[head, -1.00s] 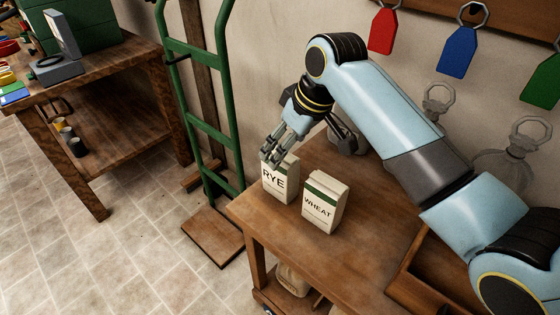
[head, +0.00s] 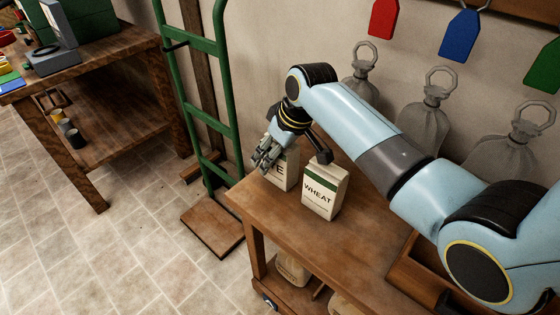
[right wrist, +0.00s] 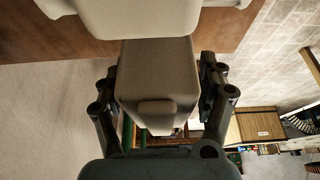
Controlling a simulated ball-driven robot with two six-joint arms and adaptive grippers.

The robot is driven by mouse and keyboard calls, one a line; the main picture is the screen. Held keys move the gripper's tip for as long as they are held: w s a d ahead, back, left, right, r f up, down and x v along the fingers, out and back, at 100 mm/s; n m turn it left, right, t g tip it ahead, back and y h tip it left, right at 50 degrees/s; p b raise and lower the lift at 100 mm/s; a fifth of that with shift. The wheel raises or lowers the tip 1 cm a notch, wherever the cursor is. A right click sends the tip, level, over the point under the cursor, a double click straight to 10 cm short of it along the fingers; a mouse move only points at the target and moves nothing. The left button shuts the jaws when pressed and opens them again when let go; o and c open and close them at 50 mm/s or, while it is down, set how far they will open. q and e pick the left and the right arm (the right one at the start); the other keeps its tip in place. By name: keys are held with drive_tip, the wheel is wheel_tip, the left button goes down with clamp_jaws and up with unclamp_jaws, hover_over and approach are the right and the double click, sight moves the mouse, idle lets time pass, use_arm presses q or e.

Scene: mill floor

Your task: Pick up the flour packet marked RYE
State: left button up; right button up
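The RYE packet (head: 286,179) is cream-coloured and stands upright at the table's left end; only the last letter of its mark shows in the head view. My right gripper (head: 266,156) is in front of its upper left part and hides the rest of the label. In the right wrist view the packet (right wrist: 157,85) lies between the two spread fingers of the right gripper (right wrist: 158,88), with a narrow gap beside it. The WHEAT packet (head: 324,192) stands upright just to the right. My left gripper is not in view.
The wooden table (head: 300,235) has clear top in front of the packets. Tied grey sacks (head: 425,120) stand along the wall. A green hand truck (head: 213,125) stands left of the table. A wooden tray (head: 400,275) is at the right.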

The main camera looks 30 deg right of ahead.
clamp_jaws()
idle(0.3)
